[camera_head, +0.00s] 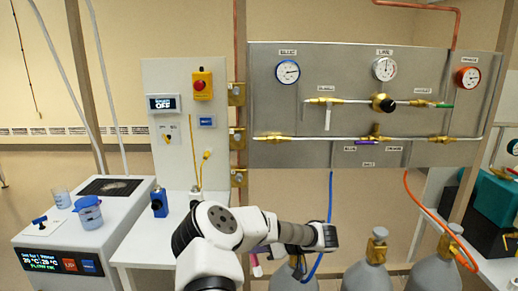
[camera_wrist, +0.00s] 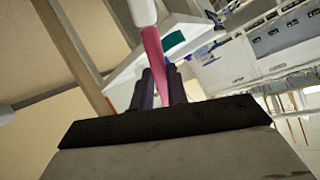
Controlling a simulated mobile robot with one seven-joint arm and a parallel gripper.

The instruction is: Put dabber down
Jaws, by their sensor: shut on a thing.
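The dabber, a slim pink-and-white stick, shows in the wrist view (camera_wrist: 153,48) between the two dark fingers of my gripper (camera_wrist: 160,88). The fingers are shut on its pink part, and its white part reaches toward the top edge. In the head view the dabber's pink and white end (camera_head: 256,268) pokes out below my arm. My gripper is mostly hidden there behind my arm, in front of the gas panel and to the right of the white bench. The dabber appears held in the air, touching no surface that I can see.
A white bench (camera_head: 140,240) at left carries a small blue block (camera_head: 158,203). A white bath unit (camera_head: 60,240) with beakers stands farther left. Grey gas cylinders (camera_head: 375,277) stand right of my arm, with a blue hose (camera_head: 329,210) and an orange hose (camera_head: 425,210) hanging above.

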